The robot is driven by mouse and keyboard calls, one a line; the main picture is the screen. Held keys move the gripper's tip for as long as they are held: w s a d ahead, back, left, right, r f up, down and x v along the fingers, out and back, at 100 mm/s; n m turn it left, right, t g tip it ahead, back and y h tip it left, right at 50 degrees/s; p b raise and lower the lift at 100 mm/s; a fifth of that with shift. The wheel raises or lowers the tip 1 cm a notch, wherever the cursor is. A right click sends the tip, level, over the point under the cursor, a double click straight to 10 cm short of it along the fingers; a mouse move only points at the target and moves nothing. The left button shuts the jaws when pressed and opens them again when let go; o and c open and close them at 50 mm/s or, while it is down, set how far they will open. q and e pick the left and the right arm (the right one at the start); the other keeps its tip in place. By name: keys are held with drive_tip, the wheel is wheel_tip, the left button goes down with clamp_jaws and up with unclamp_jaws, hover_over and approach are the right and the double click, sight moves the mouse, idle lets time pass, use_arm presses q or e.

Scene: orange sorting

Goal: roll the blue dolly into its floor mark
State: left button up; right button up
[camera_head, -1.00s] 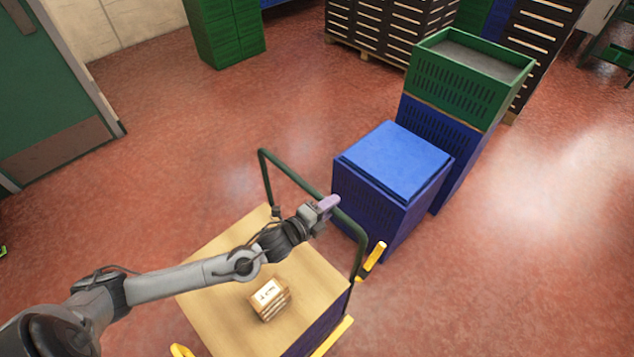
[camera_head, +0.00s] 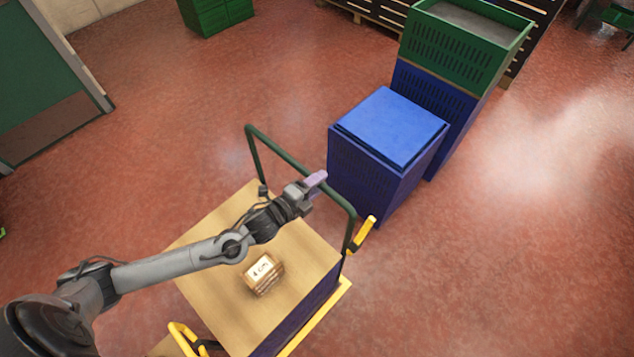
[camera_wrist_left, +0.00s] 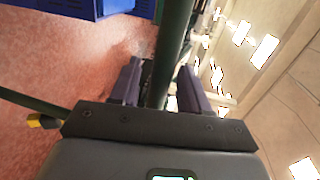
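The dolly (camera_head: 212,240) stands in the lower middle of the head view. It has a light wooden top, a dark blue side and a yellow lower edge. Its dark green handle (camera_head: 262,160) arches over the far side. My left gripper (camera_head: 315,182) is at the upper bar of this handle. In the left wrist view the bar (camera_wrist_left: 174,45) runs between the two fingers (camera_wrist_left: 160,85), nearly filling the gap, and the gripper looks shut on it. A small labelled box (camera_head: 263,275) lies on the wooden top. My right gripper is out of view. No floor mark is visible.
A blue-topped crate stack (camera_head: 392,128) stands just beyond the handle. A green crate (camera_head: 455,52) sits on a blue one behind it. A green door (camera_head: 45,90) is at left. Red floor is open left and right.

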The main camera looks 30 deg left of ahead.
use_arm(q)
drive_tip(key=shift+w, duration=0.1)
drive_tip(key=p+v, duration=0.1)
drive_tip(key=v, duration=1)
idle(0.5)
